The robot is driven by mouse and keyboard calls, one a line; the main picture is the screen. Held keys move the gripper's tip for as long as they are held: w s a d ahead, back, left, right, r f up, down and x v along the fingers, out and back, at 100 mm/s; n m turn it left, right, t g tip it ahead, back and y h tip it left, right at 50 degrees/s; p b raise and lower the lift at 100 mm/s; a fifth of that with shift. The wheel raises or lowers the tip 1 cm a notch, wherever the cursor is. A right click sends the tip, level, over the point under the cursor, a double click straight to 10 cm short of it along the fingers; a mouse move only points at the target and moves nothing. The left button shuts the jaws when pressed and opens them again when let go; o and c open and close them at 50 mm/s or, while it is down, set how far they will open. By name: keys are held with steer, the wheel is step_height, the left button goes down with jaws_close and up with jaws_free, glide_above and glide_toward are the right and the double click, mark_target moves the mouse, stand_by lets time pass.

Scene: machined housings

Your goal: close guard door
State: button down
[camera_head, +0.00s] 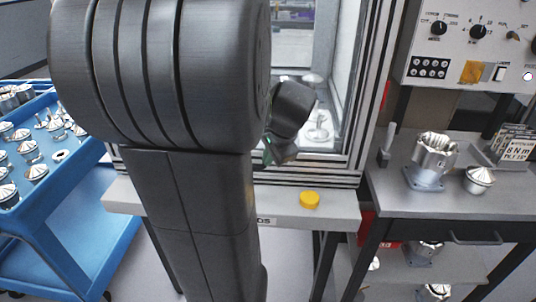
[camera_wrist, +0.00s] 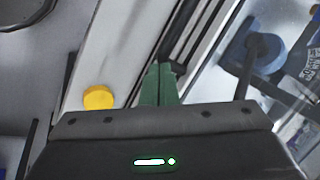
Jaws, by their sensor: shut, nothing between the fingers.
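The guarded enclosure has an aluminium frame (camera_head: 368,90) and clear panels, and stands behind my arm in the head view. Machined parts (camera_head: 318,122) show inside it. I cannot tell how far the guard door is open, because my arm hides much of the front. My gripper (camera_head: 284,152) is by the lower front of the enclosure, partly hidden by my arm. In the wrist view its green fingers (camera_wrist: 160,84) are together and empty, close to an aluminium profile (camera_wrist: 128,55) with a dark strip. I cannot tell whether they touch it.
A yellow round button (camera_head: 309,200) sits on the grey ledge (camera_head: 340,216) below the enclosure; it also shows in the wrist view (camera_wrist: 98,97). A grey bench (camera_head: 400,205) with housings stands right, under a control panel (camera_head: 455,50). A blue cart (camera_head: 95,225) with metal parts stands left.

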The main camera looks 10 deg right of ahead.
steer(key=v, duration=1.2)
steer(key=shift+p, duration=0.3)
steer(key=shift+w+f, duration=0.1)
steer(key=shift+f, duration=0.1)
steer(key=b+x, duration=0.3)
steer(key=x, duration=1)
steer(key=shift+w+f+b, duration=0.25)
steer(key=shift+f+b, duration=0.05)
steer(key=shift+a, duration=0.15)
